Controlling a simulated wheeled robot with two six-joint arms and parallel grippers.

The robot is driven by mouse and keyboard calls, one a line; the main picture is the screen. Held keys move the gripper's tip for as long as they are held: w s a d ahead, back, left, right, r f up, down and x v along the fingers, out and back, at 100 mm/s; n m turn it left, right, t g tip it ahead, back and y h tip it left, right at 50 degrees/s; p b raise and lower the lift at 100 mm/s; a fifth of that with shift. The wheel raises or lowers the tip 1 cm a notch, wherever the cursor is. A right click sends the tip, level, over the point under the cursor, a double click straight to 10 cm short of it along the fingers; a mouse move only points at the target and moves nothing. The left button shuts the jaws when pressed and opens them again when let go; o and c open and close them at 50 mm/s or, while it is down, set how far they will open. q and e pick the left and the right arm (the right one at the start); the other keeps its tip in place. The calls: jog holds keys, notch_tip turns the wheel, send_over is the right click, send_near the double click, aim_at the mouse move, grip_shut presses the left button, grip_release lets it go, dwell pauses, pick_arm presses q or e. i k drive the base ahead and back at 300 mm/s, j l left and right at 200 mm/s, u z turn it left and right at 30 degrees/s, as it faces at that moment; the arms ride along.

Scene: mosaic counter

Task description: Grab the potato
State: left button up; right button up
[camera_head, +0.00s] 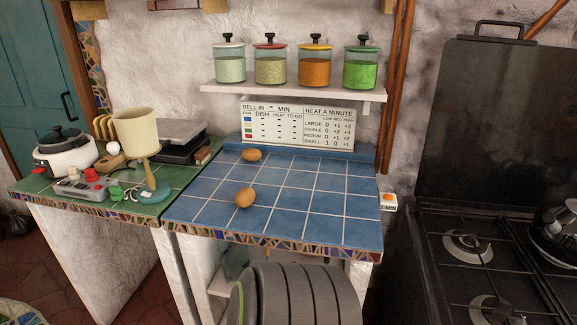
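Two small brown rounded objects lie on the blue tiled counter (315,200). One potato-like object (244,197) is nearer the front edge, left of the middle. The other potato-like object (251,154) lies farther back, near the wall. They look much alike, and I cannot tell for sure whether both are potatoes. They are apart from each other, and nothing touches them. Neither of my grippers shows in the head view.
A green counter (75,196) at left holds a white cooker (65,153), a cream-shaded lamp (136,131) and several small items. A shelf (300,92) with jars hangs above. A stove (480,260) stands at right. The blue counter's right half is clear.

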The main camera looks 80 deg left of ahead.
aim_at(244, 197)
jog(key=k+u, duration=0.1)
jog(key=u, duration=2.85)
